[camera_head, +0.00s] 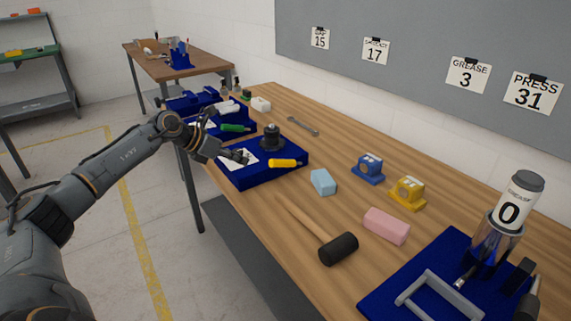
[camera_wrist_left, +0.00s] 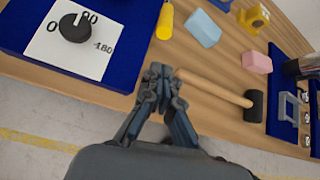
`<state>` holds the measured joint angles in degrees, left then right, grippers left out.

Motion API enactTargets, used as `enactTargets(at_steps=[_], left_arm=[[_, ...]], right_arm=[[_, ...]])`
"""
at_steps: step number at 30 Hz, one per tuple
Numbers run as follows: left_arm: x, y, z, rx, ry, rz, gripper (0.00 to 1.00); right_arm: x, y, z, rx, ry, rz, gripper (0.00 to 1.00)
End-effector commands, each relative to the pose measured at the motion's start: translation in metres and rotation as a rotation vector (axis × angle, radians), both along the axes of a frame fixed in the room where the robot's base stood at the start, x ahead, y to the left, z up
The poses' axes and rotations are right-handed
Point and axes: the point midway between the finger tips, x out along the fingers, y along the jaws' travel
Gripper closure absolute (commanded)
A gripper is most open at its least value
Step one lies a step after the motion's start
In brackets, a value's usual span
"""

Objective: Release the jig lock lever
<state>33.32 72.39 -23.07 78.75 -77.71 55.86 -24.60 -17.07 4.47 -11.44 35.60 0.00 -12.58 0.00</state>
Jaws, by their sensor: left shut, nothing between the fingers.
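My left gripper (camera_head: 238,156) is shut and empty, over the near edge of a blue base (camera_head: 262,177). In the left wrist view its fingers (camera_wrist_left: 158,72) meet above the table's front edge, apart from anything. A yellow handle (camera_head: 284,163) and a dark cylinder (camera_head: 271,137) are also on this base. I cannot tell which part is the jig lock lever.
A mallet (camera_head: 338,248), a light blue block (camera_head: 323,181), a pink block (camera_head: 386,225) and a wrench (camera_head: 303,126) lie on the wooden table. Another blue base (camera_head: 383,290) holds a grey frame (camera_head: 440,290) and a grease container (camera_head: 510,209). Blue and yellow fixtures stand behind.

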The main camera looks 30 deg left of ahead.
Motion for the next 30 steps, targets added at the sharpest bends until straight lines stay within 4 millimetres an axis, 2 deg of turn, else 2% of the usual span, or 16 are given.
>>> enactTargets(at_steps=[13,24,30], left_arm=[[0.004,-0.002,-0.003,0.004,0.000,-0.002,1.00],[0.047,-0.025,-0.041,0.000,0.000,-0.001,1.00],[0.064,-0.033,-0.058,0.002,0.000,-0.001,1.00]], right_arm=[[-0.005,-0.002,0.003,-0.003,0.008,0.001,0.60],[-0.005,-0.002,0.021,-0.003,0.008,0.001,0.60],[-0.004,-0.002,0.025,-0.003,0.007,0.001,0.60]])
